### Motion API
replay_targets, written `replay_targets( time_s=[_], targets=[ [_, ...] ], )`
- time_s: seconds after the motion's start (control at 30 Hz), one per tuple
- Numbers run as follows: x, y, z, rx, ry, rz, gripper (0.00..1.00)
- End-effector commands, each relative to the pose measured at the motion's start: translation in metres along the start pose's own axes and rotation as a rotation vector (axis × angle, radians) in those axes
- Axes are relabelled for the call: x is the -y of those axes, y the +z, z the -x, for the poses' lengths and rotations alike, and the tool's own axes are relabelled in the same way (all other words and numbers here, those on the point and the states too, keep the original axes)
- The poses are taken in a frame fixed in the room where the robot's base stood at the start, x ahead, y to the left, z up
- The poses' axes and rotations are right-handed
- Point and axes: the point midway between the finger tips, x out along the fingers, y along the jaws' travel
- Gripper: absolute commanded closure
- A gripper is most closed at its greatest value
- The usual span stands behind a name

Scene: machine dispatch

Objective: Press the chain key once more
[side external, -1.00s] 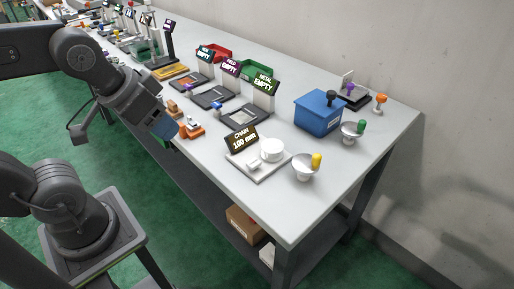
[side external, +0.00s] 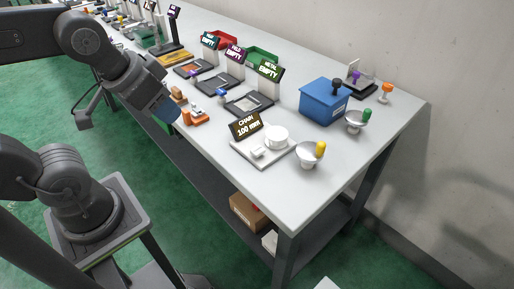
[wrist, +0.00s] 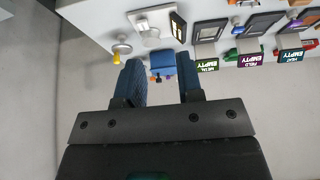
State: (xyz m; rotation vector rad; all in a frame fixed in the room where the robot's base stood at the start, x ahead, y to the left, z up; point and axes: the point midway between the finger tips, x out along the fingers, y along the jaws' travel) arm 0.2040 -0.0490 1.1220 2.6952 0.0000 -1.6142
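The chain station is a white plate (side external: 251,160) at the table's front edge. It carries a dark display (side external: 246,125) reading "CHAIN 100 mm", a white round drum (side external: 277,136) and a small pale block (side external: 258,153), which looks like the key. The station also shows near the top of the wrist view (wrist: 140,20). My gripper (side external: 168,112) hangs at the table's front edge, left of the station and apart from it. In the wrist view its two blue fingers (wrist: 160,85) are spread with nothing held between them.
Trays with "EMPTY" displays (side external: 268,70) line the back left. The front right corner is clear.

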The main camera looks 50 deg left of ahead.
Motion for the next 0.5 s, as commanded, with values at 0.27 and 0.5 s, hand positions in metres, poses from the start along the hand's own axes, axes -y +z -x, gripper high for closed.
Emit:
replay_targets(
  time_s=[0.27, 0.5],
  targets=[
    [0.0000, 0.0000, 0.0000, 0.000, 0.000, 0.000, 0.93],
    [0.0000, 0.0000, 0.0000, 0.000, 0.000, 0.000, 1.00]
  ],
)
